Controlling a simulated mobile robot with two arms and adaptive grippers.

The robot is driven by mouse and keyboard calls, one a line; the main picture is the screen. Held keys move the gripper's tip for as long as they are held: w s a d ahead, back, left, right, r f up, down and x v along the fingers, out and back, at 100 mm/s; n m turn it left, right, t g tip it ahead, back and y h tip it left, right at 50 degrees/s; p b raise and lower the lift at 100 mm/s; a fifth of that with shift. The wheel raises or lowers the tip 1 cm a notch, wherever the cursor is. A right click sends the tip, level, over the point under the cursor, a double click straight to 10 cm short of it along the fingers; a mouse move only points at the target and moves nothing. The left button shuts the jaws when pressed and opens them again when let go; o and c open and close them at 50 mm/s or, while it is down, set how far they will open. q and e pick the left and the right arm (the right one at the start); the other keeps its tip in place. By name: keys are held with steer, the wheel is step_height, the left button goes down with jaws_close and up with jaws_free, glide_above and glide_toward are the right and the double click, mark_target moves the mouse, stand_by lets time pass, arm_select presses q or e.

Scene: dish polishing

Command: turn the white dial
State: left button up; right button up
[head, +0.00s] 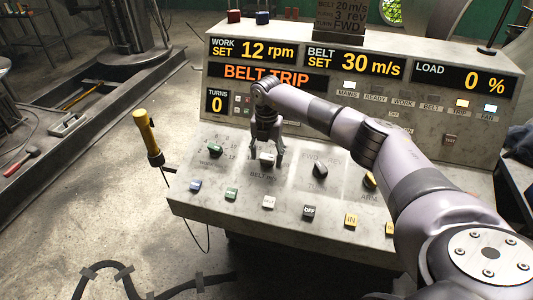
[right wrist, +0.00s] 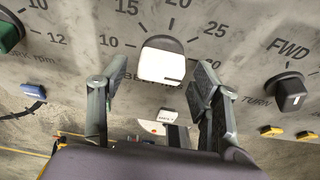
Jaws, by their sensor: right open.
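The white dial (right wrist: 162,64) sits on the sloping panel, with numbers 10 to 25 visible around it in the right wrist view. In the head view the white dial (head: 267,160) is low between my fingers and partly hidden. My right gripper (head: 267,152) points down over it, open. In the right wrist view my right gripper (right wrist: 154,85) has one finger on each side of the dial, with gaps on both sides. I cannot tell whether the fingertips touch the panel. My left gripper is in no view.
A green dial (head: 215,151) is left of the white one and a black TURNS dial (head: 320,169) is right. Several push buttons line the front, including the black OFF button (head: 309,211). A yellow-handled tool (head: 146,133) stands at the panel's left edge. Displays read BELT TRIP (head: 266,73).

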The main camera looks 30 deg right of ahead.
steer(key=c, duration=1.2)
steer(key=shift+o, duration=0.2)
